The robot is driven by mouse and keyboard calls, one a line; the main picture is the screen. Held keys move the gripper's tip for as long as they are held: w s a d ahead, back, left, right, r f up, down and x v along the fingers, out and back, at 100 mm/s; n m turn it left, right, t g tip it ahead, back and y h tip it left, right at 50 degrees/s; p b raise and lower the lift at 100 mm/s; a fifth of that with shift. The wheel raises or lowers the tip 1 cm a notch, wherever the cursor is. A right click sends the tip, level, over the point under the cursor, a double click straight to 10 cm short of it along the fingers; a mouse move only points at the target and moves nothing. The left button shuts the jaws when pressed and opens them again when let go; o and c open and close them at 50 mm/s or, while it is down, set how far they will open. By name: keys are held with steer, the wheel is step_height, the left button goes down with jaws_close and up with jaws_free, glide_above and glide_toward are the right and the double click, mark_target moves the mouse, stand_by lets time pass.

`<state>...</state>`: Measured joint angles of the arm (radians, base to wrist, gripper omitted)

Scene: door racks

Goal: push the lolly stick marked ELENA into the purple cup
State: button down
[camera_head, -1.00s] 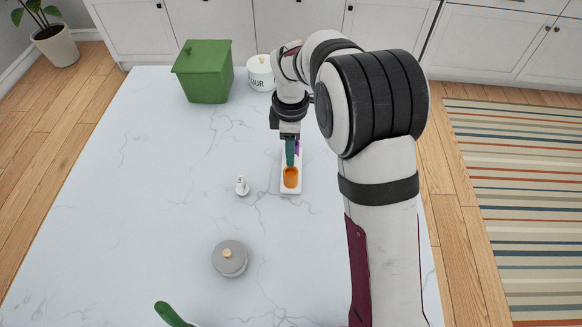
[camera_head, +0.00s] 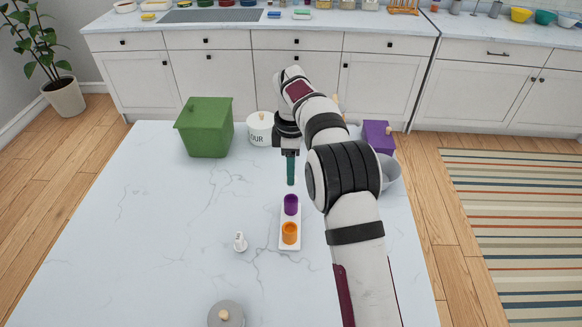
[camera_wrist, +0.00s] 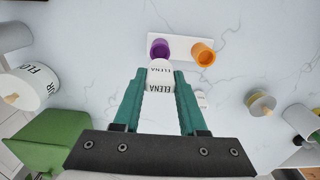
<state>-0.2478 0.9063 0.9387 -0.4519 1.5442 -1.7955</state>
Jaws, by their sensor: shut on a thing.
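My gripper (camera_head: 290,182) has green fingers. It is shut on the white lolly stick marked ELENA (camera_wrist: 160,76), which shows between the fingertips in the wrist view. In the head view the stick is hidden by the fingers. The purple cup (camera_head: 291,204) stands upright at the far end of a white tray (camera_head: 285,243). It also shows in the wrist view (camera_wrist: 159,48), just past the held stick and apart from the fingers. In the head view the fingertips are just beyond the cup, apart from it.
An orange cup (camera_head: 290,234) stands beside the purple one. A small white marked piece (camera_head: 240,242) is left of the tray. A grey lidded pot (camera_head: 226,315) is nearer. A green box (camera_head: 205,128), flour jar (camera_head: 261,130) and purple box (camera_head: 379,136) are at the back.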

steer(key=shift+f, duration=2.4)
steer(key=shift+f, duration=1.2)
steer(key=shift+c, duration=1.9)
jaws_free()
step_height(320, 180, up, 15)
steer(key=shift+r, duration=0.35)
